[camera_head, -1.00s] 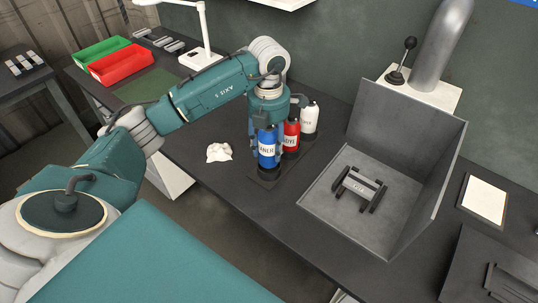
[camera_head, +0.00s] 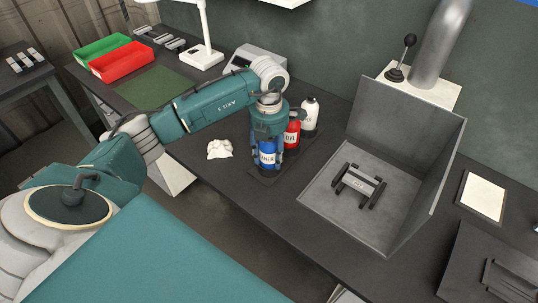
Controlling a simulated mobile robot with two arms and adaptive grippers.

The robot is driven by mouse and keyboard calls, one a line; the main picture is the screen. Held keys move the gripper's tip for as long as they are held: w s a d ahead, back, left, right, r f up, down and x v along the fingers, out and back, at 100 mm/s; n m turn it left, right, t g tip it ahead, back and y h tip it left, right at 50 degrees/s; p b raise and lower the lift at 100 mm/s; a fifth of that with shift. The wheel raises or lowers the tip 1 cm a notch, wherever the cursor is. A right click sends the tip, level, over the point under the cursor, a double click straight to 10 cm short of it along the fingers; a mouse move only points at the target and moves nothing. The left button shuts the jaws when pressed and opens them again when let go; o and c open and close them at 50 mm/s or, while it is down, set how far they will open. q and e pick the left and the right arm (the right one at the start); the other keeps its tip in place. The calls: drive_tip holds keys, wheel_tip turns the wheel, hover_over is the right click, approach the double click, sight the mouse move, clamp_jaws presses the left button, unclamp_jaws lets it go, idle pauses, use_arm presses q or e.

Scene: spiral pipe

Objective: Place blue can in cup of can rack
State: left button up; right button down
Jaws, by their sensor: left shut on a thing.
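The blue can (camera_head: 266,160) stands upright at the near left of a dark can rack (camera_head: 262,181) on the bench. My left gripper (camera_head: 267,150) comes down over it from above and is shut on it, hiding its upper part. A red can (camera_head: 292,135) and a white can (camera_head: 310,115) stand in a row behind it, toward the back right. The red can is partly covered by my left gripper. The can's base is dark and low; I cannot tell how it sits in the rack's cup. My right gripper is not in view.
A crumpled white cloth (camera_head: 220,149) lies left of the rack. A grey open-sided box (camera_head: 325,206) with a small black-and-grey part (camera_head: 358,186) stands to the right. Red (camera_head: 123,63) and green (camera_head: 100,47) bins and a white lamp (camera_head: 205,50) are at the back left.

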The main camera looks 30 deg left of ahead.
use_arm(q)
drive_tip(key=shift+s+d+f, duration=0.1)
drive_tip(key=shift+s+f, duration=0.2)
drive_tip(key=shift+f, duration=0.2)
drive_tip(key=o, duration=1.4)
drive_tip(key=shift+f, duration=0.15)
drive_tip(key=shift+c, duration=0.2)
drive_tip(key=shift+o, duration=0.4)
drive_tip(key=shift+w+f, duration=0.15)
drive_tip(key=shift+r+p, duration=0.35)
drive_tip(key=shift+r, duration=0.2)
drive_tip(key=r+b, duration=0.1)
drive_tip(key=r, duration=0.5)
drive_tip(key=r+b, duration=0.1)
drive_tip(key=r, duration=0.5)
drive_tip(key=shift+w+b, duration=0.2)
drive_tip(key=shift+b, duration=0.2)
drive_tip(key=shift+r, duration=0.35)
